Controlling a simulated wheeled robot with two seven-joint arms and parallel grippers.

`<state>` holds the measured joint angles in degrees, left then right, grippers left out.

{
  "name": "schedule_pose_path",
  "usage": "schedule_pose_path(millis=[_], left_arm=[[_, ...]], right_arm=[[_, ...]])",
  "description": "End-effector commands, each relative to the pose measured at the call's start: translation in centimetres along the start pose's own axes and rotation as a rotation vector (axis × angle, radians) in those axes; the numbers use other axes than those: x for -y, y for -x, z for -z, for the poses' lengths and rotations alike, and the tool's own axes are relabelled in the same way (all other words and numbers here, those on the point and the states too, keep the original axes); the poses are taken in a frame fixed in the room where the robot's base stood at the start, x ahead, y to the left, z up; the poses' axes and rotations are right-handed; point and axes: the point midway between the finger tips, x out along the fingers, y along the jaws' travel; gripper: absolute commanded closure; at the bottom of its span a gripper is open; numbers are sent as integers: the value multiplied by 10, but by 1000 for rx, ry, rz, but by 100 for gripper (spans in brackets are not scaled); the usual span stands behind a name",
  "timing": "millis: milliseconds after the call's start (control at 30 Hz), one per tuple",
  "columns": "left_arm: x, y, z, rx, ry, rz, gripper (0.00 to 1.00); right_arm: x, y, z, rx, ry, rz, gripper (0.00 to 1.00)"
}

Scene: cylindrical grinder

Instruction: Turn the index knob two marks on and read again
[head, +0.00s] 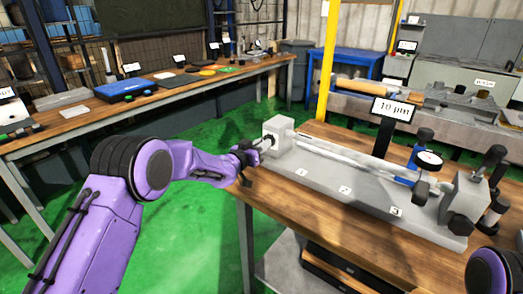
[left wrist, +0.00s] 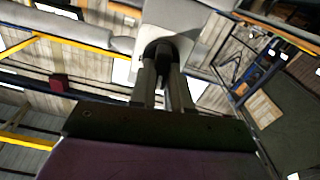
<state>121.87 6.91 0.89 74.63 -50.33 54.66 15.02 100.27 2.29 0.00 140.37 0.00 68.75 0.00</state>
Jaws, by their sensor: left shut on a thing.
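The grinder fixture (head: 345,185) is a long grey bed on the wooden table, with labels 1, 2 and 3 along its front. A pale block (head: 279,132) stands at its left end, with the dark index knob (head: 268,142) on its left face. My left gripper (head: 258,146) is at this knob. In the left wrist view the fingers (left wrist: 157,88) are shut on the dark knob (left wrist: 158,50), below the pale block (left wrist: 188,18). A slender bar (head: 350,157) runs along the bed. A dial gauge (head: 429,159) stands near its right end; its reading is too small to tell. My right gripper is out of view.
A black sign reading 10 µm (head: 394,109) stands behind the bed. Dark-knobbed handles (head: 494,157) rise at the right end. A yellow post (head: 327,65) stands behind the table. Green floor lies open between this table and the long left bench (head: 140,100).

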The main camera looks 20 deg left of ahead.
Motion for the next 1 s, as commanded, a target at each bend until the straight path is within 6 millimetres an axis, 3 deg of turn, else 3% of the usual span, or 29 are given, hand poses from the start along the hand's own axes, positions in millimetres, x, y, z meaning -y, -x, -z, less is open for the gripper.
schedule_pose_path(millis=[500,1000], left_arm=[[-2,0,-3,1,-407,-1,100],[-2,0,-2,2,-534,1,100]], right_arm=[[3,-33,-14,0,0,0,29],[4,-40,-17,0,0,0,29]])
